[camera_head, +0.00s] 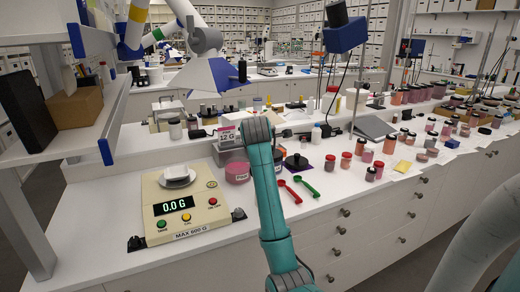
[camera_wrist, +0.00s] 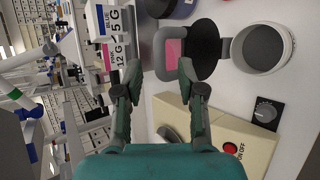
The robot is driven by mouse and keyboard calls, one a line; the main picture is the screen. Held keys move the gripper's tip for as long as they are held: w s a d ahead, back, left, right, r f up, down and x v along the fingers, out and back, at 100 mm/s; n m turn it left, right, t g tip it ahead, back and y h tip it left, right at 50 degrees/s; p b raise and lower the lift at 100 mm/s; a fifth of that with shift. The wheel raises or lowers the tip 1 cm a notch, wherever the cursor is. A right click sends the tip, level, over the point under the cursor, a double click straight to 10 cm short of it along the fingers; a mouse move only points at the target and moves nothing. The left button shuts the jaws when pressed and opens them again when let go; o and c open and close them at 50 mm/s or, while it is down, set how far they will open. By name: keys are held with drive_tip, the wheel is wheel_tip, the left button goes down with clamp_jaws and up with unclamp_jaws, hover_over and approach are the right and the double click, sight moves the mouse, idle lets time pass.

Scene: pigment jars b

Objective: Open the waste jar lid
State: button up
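My gripper (camera_wrist: 160,76) is open and empty in the wrist view, its two fingers well apart. Its right fingertip appears close to the grey rim around a pink jar (camera_wrist: 171,52); I cannot tell whether they touch. A black disc (camera_wrist: 207,50), looking like a lid, lies between that rim and a round white jar (camera_wrist: 262,28) with a dark grey inside or top. No waste label is readable, so I cannot tell which jar is the waste jar. In the head view my arm covers part of this area; a pink jar (camera_head: 238,172) shows left of it.
A beige scale (camera_head: 184,208) reading 0.0 G stands left of my arm. Red (camera_head: 290,191) and green (camera_head: 306,187) spoons lie to the right. A purple disc with a knob (camera_head: 297,163) and several capped jars stand behind. Signs (camera_wrist: 112,35) stand nearby.

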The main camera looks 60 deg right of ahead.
drive_tip(key=v, duration=0.8)
drive_tip(key=shift+a, duration=0.1)
idle(0.3)
